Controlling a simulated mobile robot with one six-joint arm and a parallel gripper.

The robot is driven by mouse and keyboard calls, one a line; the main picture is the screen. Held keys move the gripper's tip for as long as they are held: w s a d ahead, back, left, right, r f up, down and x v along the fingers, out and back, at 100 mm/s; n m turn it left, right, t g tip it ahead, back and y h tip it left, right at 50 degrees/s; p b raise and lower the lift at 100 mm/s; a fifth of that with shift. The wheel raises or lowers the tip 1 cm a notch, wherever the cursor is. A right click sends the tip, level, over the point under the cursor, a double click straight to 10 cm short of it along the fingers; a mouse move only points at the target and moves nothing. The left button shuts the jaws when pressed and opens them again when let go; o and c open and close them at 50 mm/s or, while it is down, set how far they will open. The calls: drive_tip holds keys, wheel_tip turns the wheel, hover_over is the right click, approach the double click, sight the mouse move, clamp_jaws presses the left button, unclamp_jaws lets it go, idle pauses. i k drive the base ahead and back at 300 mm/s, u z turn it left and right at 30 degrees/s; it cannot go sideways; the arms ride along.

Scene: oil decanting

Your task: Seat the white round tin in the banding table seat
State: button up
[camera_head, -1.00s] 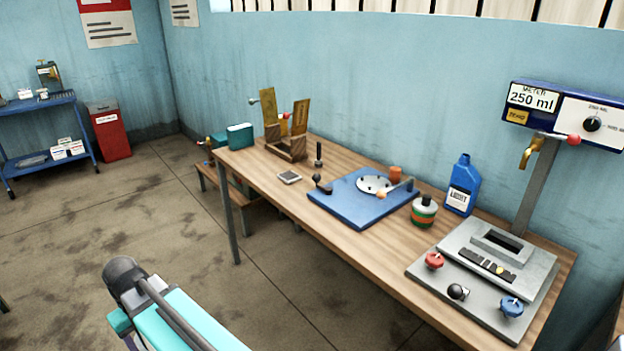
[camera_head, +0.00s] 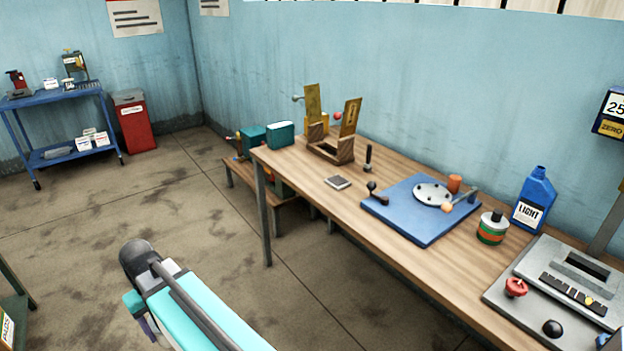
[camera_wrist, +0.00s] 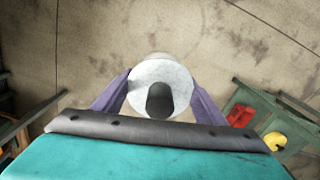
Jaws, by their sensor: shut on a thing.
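The white round tin (camera_wrist: 160,72) shows in the wrist view, with a dark opening or spout facing the camera. My gripper (camera_wrist: 160,92) is shut on it, one purple finger on each side, and holds it over the bare floor. The banding table (camera_head: 408,220) is a blue board on the workbench with a white round disc (camera_head: 432,193) that has several dark marks. A black-knobbed lever and a wooden-tipped arm are beside the disc. My gripper is well apart from it.
The wooden workbench (camera_head: 335,200) also holds a wooden stand (camera_head: 330,152), a green-orange tin (camera_head: 492,228), a blue LIGHT bottle (camera_head: 535,200) and a grey scale (camera_head: 560,285). A blue trolley (camera_head: 62,95) and red bin (camera_head: 135,125) stand back left. The floor between is open.

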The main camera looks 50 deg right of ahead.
sight(434, 195)
drive_tip(key=z, duration=0.25)
drive_tip(key=i, duration=0.6)
drive_tip(key=z, duration=0.9)
drive_tip(key=i, duration=0.7)
drive_tip(key=z, duration=0.45)
